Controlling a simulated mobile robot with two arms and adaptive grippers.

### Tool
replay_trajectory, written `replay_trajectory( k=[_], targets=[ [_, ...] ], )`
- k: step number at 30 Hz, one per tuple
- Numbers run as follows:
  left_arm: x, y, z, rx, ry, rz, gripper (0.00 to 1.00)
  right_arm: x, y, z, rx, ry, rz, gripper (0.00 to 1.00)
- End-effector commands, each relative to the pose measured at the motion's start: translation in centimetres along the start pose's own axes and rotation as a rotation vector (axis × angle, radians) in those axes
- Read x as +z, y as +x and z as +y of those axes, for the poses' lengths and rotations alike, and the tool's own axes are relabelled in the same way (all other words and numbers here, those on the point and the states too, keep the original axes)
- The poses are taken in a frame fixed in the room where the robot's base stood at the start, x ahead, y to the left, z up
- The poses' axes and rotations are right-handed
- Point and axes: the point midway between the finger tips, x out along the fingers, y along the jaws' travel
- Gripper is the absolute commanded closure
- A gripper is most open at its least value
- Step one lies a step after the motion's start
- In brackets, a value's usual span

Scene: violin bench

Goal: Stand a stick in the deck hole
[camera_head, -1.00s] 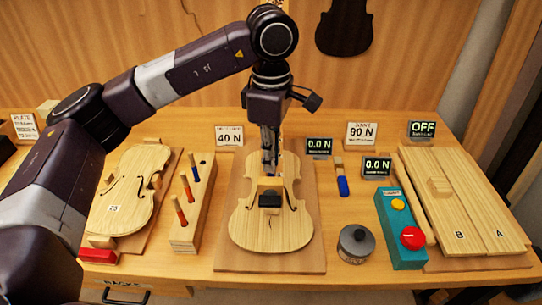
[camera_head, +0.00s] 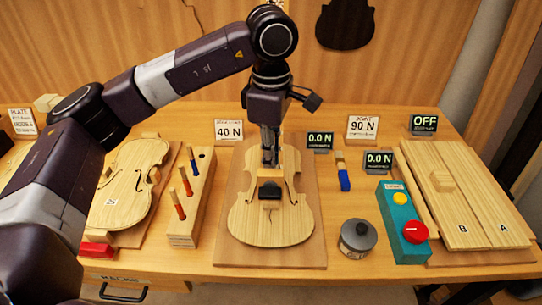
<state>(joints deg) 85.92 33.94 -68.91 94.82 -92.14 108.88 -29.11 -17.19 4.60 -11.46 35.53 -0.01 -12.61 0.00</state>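My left gripper (camera_head: 269,158) points straight down over the upper part of the pale violin deck (camera_head: 270,225), which lies on a flat board in the middle of the bench. Its fingers are dark and close together; I cannot tell whether a stick is between them. Just in front of the fingertips a small block with a dark front (camera_head: 269,190) sits over the deck's middle. The deck hole is not clear to see. A wooden rack (camera_head: 183,232) left of the deck holds upright sticks with red (camera_head: 187,182) and blue (camera_head: 193,160) ends. My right gripper is not in view.
A round grey tin (camera_head: 357,236) and a blue-handled brush (camera_head: 343,178) lie right of the deck. Beyond them are a teal button box (camera_head: 402,228) and boards marked A and B (camera_head: 470,215). Another violin plate (camera_head: 128,190) lies at left. Small signs and displays line the back.

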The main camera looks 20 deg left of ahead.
Motion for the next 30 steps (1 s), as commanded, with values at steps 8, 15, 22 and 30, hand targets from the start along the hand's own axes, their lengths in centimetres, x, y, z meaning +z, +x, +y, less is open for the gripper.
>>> replay_trajectory(
  k=[8, 15, 22, 30],
  targets=[
    [0.0, 0.2, -0.1, -0.004, 0.0, 0.002, 0.71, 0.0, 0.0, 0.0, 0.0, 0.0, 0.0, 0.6],
    [0.0, -0.1, -0.1, -0.004, 0.0, 0.002, 0.71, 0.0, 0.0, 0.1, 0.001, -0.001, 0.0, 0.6],
    [0.1, -3.7, 0.1, 0.002, 0.0, 0.0, 0.71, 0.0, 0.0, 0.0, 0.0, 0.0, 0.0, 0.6],
    [0.0, -9.2, 0.0, 0.002, -0.001, 0.001, 0.71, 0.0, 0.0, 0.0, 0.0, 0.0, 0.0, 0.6]
  ],
)
